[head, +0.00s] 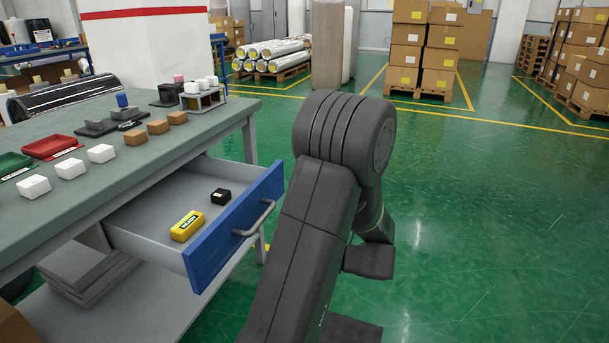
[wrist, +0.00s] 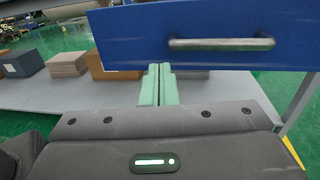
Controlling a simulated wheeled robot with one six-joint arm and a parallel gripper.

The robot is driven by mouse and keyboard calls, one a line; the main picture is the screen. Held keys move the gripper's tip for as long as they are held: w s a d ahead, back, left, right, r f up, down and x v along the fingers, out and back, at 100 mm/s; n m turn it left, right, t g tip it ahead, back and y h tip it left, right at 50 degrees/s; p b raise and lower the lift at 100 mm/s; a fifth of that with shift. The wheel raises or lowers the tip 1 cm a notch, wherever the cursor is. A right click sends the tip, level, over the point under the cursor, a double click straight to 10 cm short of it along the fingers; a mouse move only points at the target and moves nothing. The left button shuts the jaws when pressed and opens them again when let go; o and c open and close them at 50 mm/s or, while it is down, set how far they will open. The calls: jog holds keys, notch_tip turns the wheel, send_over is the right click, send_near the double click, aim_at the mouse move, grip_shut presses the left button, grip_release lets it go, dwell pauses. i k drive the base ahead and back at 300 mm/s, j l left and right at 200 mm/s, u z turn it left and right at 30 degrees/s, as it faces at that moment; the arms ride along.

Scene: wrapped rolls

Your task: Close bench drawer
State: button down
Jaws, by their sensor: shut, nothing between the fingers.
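The bench drawer (head: 235,228) stands pulled out from the bench (head: 190,142), with its blue front and grey bar handle (head: 254,219) facing right. A yellow box (head: 187,226) and a small black box (head: 221,197) lie inside it. In the wrist view the blue drawer front (wrist: 125,40) fills the top, with its handle (wrist: 221,44) right of centre. My gripper (wrist: 157,72) shows there with its two pale green fingers shut together, just below the drawer front's lower edge in the picture. I cannot tell whether they touch it. In the head view my arm hides the gripper.
White blocks (head: 69,168), brown blocks (head: 158,126), a red tray (head: 53,146) and a green tray (head: 12,163) sit on the bench top. Boxes (wrist: 67,63) stand on the lower shelf (wrist: 70,95). Green floor (head: 480,220) is clear to the right.

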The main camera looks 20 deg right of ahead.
aim_at(140, 227)
jog(key=i+l+z, duration=0.3)
jog(key=i+l, duration=0.4)
